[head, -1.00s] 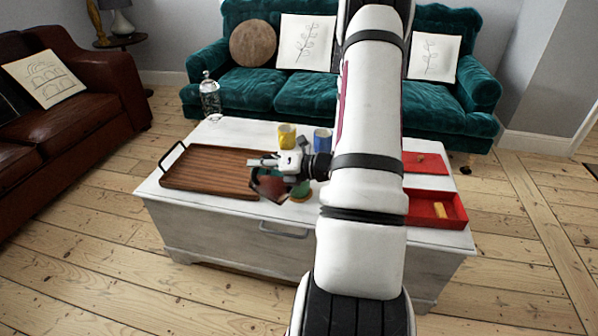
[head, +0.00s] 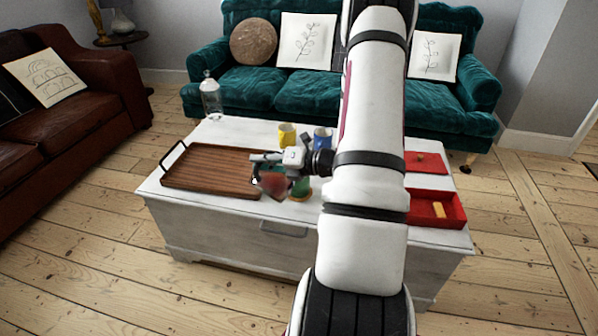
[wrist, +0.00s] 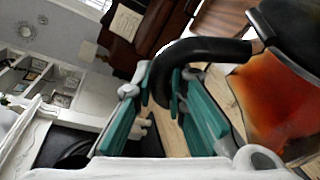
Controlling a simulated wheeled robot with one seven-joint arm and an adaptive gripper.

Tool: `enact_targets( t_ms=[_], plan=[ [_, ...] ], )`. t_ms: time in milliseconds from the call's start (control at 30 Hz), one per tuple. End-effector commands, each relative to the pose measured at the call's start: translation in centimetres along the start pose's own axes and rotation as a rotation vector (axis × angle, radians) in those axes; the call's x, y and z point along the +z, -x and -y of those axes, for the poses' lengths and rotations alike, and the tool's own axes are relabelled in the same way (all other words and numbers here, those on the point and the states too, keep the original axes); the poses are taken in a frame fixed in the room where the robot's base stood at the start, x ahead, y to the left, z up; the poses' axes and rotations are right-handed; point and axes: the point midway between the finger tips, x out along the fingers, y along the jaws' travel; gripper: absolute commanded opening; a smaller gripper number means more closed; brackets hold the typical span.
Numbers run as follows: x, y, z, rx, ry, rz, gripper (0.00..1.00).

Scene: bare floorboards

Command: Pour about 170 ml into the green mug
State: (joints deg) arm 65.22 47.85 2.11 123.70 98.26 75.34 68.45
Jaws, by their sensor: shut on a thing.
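My gripper (head: 266,163) is shut on the black handle (wrist: 205,48) of a glass carafe holding orange-red liquid. The carafe (head: 272,184) hangs over the front middle of the white table and looks tilted. In the wrist view its liquid-filled body (wrist: 270,105) is at the right, beside the teal finger pads. The green mug (head: 300,189) is on the table just right of the carafe, partly hidden by the carafe and my arm. I cannot tell whether liquid is flowing or how full the mug is.
A wooden tray (head: 212,187) lies on the left of the white table (head: 200,218). A yellow mug (head: 287,135) and a blue mug (head: 322,137) stand behind my gripper. A clear bottle (head: 210,98) stands at the back left. A red box (head: 455,216) is at right.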

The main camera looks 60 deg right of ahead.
Motion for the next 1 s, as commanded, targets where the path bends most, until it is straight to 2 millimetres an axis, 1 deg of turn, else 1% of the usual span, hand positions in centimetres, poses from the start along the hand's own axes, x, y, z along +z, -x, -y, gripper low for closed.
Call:
enact_targets(
  t_ms=[1000],
  plan=[
    [2.1, 0.9, -0.6, 0.05, -0.109, 0.002, 0.0]
  ],
)
